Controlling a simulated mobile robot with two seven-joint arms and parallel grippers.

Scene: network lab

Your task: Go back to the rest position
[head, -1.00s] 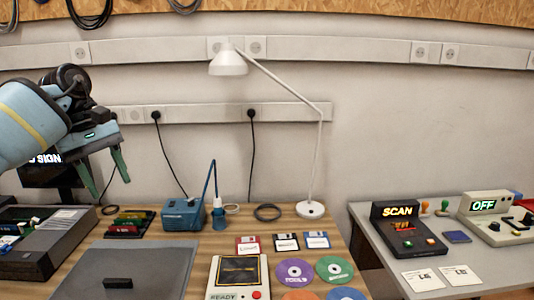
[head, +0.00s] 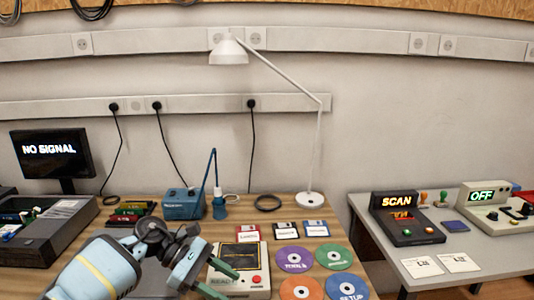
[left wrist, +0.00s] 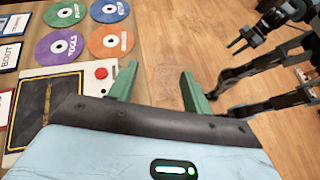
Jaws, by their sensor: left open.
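My left gripper (head: 226,283) is open and empty, low in the head view, in front of the beige device with a dark screen and red button (head: 256,280). The beige device (left wrist: 20,143) shows there at the lower left. A dark arm with a green-tipped end, seemingly my right gripper (left wrist: 240,42), shows at the upper right of that view. Its jaws are too small to read. The head view does not show it.
Coloured discs (head: 293,259) and floppy disks (head: 286,229) lie beside the device. A white lamp (head: 310,199), a blue box (head: 184,204) and a monitor (head: 50,152) stand behind. A grey table (head: 480,267) with a SCAN device (head: 405,225) is at the right.

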